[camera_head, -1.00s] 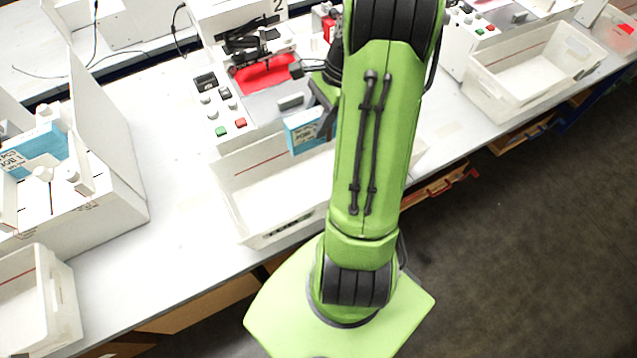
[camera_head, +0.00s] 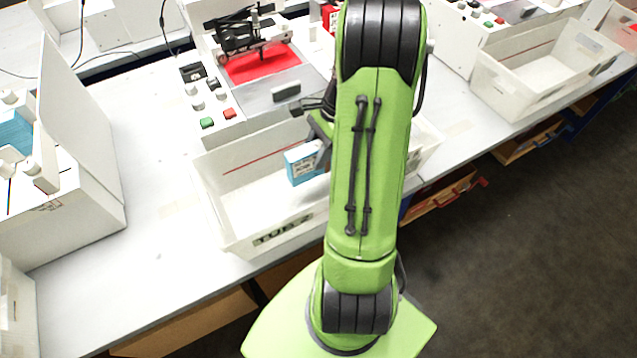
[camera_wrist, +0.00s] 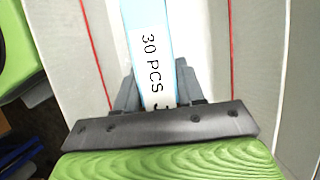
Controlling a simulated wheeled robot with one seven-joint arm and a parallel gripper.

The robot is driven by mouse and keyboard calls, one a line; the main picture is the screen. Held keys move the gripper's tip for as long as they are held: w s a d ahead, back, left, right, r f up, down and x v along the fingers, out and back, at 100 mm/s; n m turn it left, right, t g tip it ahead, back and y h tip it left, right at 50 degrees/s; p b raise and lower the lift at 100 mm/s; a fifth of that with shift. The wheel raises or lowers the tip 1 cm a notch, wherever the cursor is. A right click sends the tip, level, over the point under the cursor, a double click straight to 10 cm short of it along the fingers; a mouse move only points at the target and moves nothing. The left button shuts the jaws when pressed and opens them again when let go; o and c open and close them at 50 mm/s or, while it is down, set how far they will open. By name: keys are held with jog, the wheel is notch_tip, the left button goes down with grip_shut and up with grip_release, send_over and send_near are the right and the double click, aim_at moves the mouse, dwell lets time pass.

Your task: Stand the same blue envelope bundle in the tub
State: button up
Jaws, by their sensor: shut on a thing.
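The blue envelope bundle (camera_head: 304,162) has a white label and is held by my gripper (camera_head: 322,145), which is largely hidden behind my green arm. In the wrist view the bundle (camera_wrist: 148,50) is upright between the fingers of my gripper (camera_wrist: 160,95), its narrow edge reading "30 PCS". The white tub (camera_head: 235,225), labelled on its front wall, stands at the table's front edge. The bundle is over the tub's inside, near its back half. My arm hides the tub's right part. I cannot tell whether the bundle touches the tub floor.
Behind the tub is the plotter (camera_head: 262,65) with a red bed, buttons and a dark carriage. Another white tub (camera_head: 540,65) stands at the right. A white box-like machine (camera_head: 75,180) is at the left. Clear table lies between it and the tub.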

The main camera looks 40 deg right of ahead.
notch_tip(320, 180, down, 7)
jog(key=shift+f+b, duration=0.2)
jog(key=shift+b, duration=0.75)
jog(key=shift+r, duration=0.1)
jog(key=o, duration=1.2)
jog(key=shift+c, duration=0.2)
